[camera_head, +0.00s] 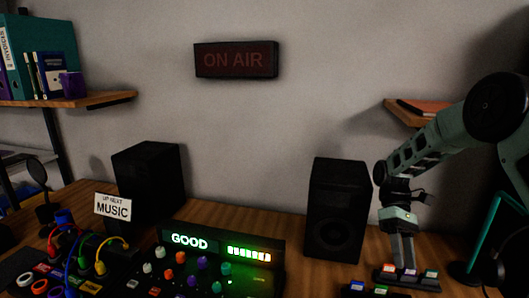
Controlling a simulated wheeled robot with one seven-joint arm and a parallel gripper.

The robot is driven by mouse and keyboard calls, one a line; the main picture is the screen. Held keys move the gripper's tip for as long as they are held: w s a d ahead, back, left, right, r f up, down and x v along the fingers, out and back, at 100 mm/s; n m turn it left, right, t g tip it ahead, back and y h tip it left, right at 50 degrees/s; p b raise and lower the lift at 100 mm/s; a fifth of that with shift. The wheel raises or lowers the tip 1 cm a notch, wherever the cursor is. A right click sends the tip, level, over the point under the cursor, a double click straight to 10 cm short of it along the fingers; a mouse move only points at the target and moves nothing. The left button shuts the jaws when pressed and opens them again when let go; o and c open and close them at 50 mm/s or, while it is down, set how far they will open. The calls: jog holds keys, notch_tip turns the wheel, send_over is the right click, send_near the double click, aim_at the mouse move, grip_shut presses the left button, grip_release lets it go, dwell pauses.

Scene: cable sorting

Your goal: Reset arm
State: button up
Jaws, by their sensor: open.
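My gripper (405,264) is at the right, at the end of my green arm, pointing down. Its fingertips are just above or at a small dark block with coloured labels (412,280) on the desk; I cannot tell whether they touch it. Nothing is seen held between the fingers. Coloured cables (72,250) in red, blue and yellow are plugged in at the lower left, far from my gripper.
A mixer panel (215,265) with a lit "GOOD" display stands front centre. Black speakers stand at the left (150,180) and right (337,208), the right one close to my arm. A "MUSIC" sign (113,207) is at left. A wall shelf (400,112) is behind my arm.

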jog(key=s+a+r+t+h, duration=0.1)
jog(key=s+a+r+t, duration=0.15)
jog(key=a, duration=0.35)
jog(key=s+a+r+t, duration=0.1)
jog(key=s+a+r, duration=0.2)
jog(key=a, duration=0.2)
jog(key=s+a+r+t, duration=0.1)
jog(key=s+a+t, duration=0.2)
jog(key=s, duration=0.6)
jog(key=s+a+r+n+t, duration=0.1)
jog(key=s+a, duration=0.4)
jog(key=s, duration=0.5)
jog(key=shift+s+r+t, duration=0.3)
jog(key=shift+r+t, duration=0.45)
jog(key=shift+t, duration=0.5)
